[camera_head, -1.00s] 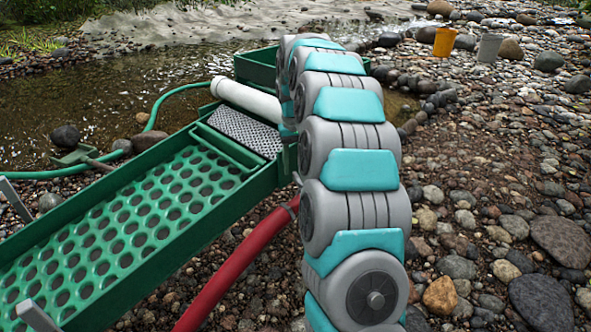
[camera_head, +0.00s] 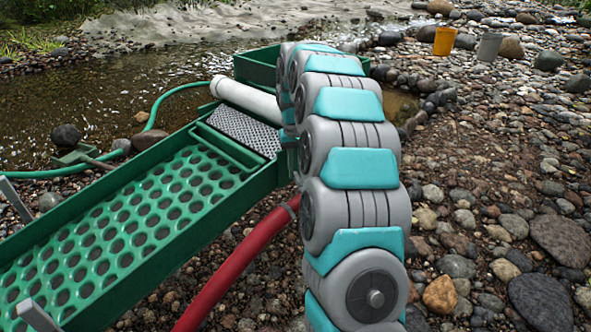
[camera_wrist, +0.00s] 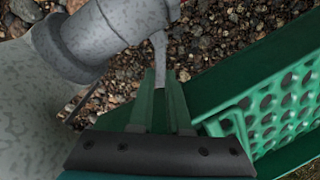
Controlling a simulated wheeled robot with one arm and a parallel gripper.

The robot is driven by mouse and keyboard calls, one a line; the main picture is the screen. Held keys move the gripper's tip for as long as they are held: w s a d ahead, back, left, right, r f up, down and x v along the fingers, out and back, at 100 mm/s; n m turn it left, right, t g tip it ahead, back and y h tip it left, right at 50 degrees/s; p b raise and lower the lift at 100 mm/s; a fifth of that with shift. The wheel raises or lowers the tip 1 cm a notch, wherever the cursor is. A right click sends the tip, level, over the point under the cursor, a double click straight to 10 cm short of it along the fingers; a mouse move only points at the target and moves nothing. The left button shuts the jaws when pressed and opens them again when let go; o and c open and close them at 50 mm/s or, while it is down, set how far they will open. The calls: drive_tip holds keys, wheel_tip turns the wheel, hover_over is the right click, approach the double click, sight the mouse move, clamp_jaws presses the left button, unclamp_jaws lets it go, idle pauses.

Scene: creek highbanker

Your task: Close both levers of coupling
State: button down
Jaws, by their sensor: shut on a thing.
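In the wrist view, a speckled grey coupling (camera_wrist: 110,28) lies at the top left. A thin grey lever (camera_wrist: 158,50) hangs down from its right side. My gripper (camera_wrist: 161,78) has green fingers on either side of this lever and is shut on it. A second lever cannot be made out clearly; a thin grey strip shows at the lower left, partly hidden. In the head view my arm hides the gripper and most of the coupling area, near the end of the red hose (camera_head: 240,258).
The green highbanker sluice (camera_head: 150,215) with its perforated plate stands left of my arm; its wall (camera_wrist: 235,75) is close to the right of my gripper. A white pipe (camera_head: 246,98) crosses its head.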

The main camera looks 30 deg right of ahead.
drive_tip(key=shift+m, duration=0.3)
drive_tip(key=shift+s+d+m+b, duration=0.45)
drive_tip(key=shift+d+m, duration=0.1)
drive_tip(key=shift+m, duration=1.2)
drive_tip(key=shift+s+d+m+b, duration=0.4)
drive_tip(key=shift+d+m, duration=0.1)
drive_tip(key=shift+m, duration=1.3)
drive_tip(key=shift+s+d+m+b, duration=0.35)
drive_tip(key=shift+d+m+b, duration=0.15)
drive_tip(key=shift+m, duration=1.25)
drive_tip(key=c, duration=0.9)
unclamp_jaws()
drive_tip(key=shift+o, duration=0.2)
